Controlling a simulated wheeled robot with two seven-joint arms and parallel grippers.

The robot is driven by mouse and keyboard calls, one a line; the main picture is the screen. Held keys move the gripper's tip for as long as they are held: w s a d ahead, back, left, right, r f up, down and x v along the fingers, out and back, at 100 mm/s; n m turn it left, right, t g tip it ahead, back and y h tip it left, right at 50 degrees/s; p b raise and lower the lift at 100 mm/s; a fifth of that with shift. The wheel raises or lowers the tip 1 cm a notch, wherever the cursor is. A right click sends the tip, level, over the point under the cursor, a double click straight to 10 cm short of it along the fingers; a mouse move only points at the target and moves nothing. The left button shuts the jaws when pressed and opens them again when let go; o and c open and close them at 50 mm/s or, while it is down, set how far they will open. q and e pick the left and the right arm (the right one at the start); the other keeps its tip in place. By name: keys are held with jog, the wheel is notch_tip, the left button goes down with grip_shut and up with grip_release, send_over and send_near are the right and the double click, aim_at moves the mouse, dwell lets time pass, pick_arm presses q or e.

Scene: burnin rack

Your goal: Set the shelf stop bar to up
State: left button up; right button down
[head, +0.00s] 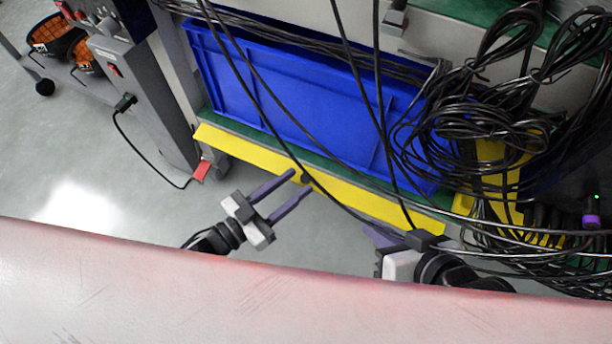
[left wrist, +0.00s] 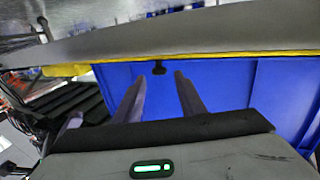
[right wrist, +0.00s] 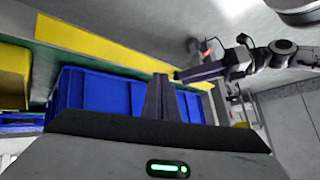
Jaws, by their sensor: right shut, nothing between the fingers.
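The shelf stop bar is a long yellow bar (head: 240,152) along the front edge of the lower shelf, in front of a blue bin (head: 270,85). Its broad face shows in the head view. A small black knob (left wrist: 158,68) sits near its middle. My left gripper (head: 300,182) is open, its fingertips close to the knob; I cannot tell whether they touch it. In the left wrist view the knob shows between and beyond the fingertips. My right gripper (head: 369,232) is shut and empty, in front of the bar's right part. The bar also shows in the right wrist view (right wrist: 95,50).
Tangled black cables (head: 450,130) hang at the right, and several cables cross in front of the bin and bar. A grey cabinet (head: 150,100) stands left of the shelf. Open floor (head: 80,170) lies at the left. A pale red-edged surface (head: 250,290) fills the foreground.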

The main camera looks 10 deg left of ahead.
aim_at(305, 177)
pick_arm(q)
jog(key=shift+b+x, duration=0.45)
jog(key=shift+x, duration=1.75)
pick_arm(e)
jog(key=shift+w+a+r, duration=0.15)
jog(key=shift+a+r, duration=0.2)
jog(key=shift+r, duration=0.1)
pick_arm(q)
grip_shut()
pick_arm(e)
jog(key=shift+f, duration=0.1)
pick_arm(q)
jog(key=shift+a, duration=0.1)
grip_release()
